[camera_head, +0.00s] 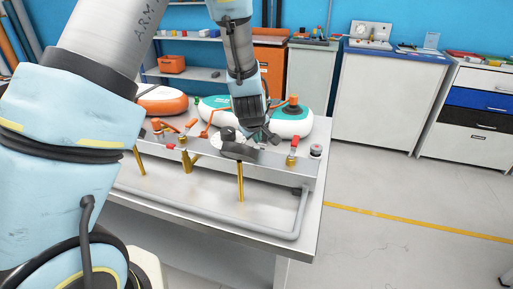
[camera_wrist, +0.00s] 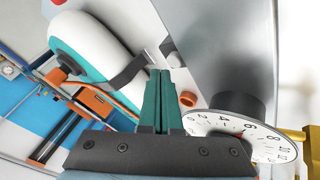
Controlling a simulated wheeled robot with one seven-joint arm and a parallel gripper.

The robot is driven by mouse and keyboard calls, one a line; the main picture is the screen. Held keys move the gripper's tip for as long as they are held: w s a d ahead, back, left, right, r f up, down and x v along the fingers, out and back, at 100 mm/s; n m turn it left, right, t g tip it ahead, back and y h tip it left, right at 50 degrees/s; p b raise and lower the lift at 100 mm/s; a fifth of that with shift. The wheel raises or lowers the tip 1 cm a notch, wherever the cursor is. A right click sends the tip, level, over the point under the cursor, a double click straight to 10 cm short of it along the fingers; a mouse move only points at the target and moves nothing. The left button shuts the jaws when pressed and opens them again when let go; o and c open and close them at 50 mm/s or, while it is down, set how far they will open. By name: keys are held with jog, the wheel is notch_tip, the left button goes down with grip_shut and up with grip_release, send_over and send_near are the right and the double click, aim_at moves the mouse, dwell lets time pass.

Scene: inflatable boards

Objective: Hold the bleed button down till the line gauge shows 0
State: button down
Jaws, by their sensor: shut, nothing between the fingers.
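The line gauge (camera_head: 238,151) stands on the metal manifold, below and left of my gripper (camera_head: 268,137) in the head view. In the wrist view its white numbered dial (camera_wrist: 262,147) is at lower right; the needle's reading cannot be made out. My gripper's dark green fingers (camera_wrist: 162,72) are shut and empty, beside the gauge. A small orange-rimmed round part (camera_wrist: 188,99) lies just right of the fingers. I cannot tell for sure which part is the bleed button.
The manifold (camera_head: 275,172) runs along the table (camera_head: 200,212), with brass valves and a red-handled lever (camera_head: 293,148). Teal-white (camera_head: 291,122) and orange-white inflatables (camera_head: 163,101) lie behind it. The floor at right is clear.

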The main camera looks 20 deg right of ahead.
dwell(0.4)
jog(key=shift+f+b, duration=0.4)
jog(key=shift+f, duration=0.05)
jog(key=shift+f+b, duration=0.45)
jog(key=shift+f, duration=0.05)
dwell(0.6)
dwell(0.9)
jog(key=shift+r+p, duration=0.75)
jog(key=shift+r, duration=0.2)
notch_tip(320, 180, up, 5)
jog(key=p, duration=0.4)
